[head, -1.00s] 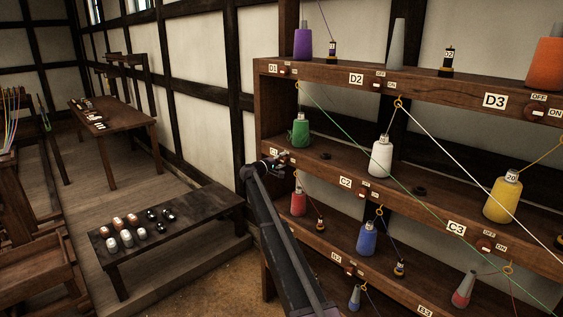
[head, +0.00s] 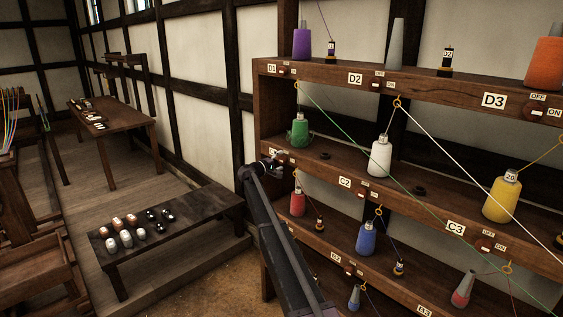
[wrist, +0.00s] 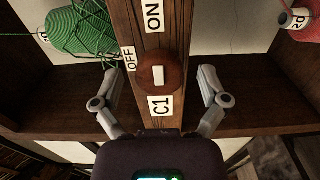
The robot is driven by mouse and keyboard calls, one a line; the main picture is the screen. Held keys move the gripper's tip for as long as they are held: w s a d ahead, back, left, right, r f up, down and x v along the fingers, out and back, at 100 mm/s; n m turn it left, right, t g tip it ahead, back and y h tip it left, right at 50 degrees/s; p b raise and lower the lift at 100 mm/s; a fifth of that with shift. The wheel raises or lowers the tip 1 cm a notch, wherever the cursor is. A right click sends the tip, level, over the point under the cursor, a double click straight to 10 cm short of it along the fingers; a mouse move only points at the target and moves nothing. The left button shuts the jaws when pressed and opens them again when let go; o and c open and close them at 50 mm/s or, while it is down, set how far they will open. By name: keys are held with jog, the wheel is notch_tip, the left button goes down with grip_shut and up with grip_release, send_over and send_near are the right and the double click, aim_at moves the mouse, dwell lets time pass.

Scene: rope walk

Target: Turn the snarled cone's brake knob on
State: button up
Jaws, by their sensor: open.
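The green cone (head: 299,133) stands on the shelf above the C1 label, and its yarn hangs in loose tangled loops in the wrist view (wrist: 82,30). The C1 brake knob (wrist: 158,73) is a round reddish-brown disc with a white bar. The bar lies along the rail, in line with the ON label (wrist: 154,15); the OFF label (wrist: 130,60) is to its left. My gripper (wrist: 159,72) is open, with one finger on each side of the knob and apart from it. In the head view my gripper (head: 271,165) is at the rack's left end, partly covering the C1 label.
The rack's shelves hold other cones, including a white cone (head: 380,156) and a red cone (head: 298,203) below. A green thread (head: 350,135) runs down across the rack. A low bench (head: 165,235) with several small spools stands to the left.

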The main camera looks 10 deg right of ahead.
jog(key=v, duration=1.1)
jog(key=shift+s, duration=0.15)
jog(key=s+d+f+m+g+y, duration=0.2)
jog(key=s+d+f, duration=0.2)
jog(key=s, duration=0.5)
jog(key=s+d+f+m+g+y, duration=0.1)
jog(key=s+d+f+g+y, duration=0.25)
jog(key=s, duration=0.55)
jog(key=s+d+f+m+g, duration=0.2)
jog(key=s+d+f, duration=0.3)
jog(key=s, duration=0.4)
jog(key=s+a+f+g+y, duration=0.1)
jog(key=s+f+y, duration=0.1)
jog(key=s, duration=0.7)
jog(key=s+a+f+m+g+y, duration=0.1)
jog(key=s+y, duration=0.3)
jog(key=s, duration=0.5)
jog(key=s+a+f+m+g+y, duration=0.1)
jog(key=s+f+y, duration=0.2)
jog(key=s, duration=0.6)
jog(key=shift+s, duration=0.35)
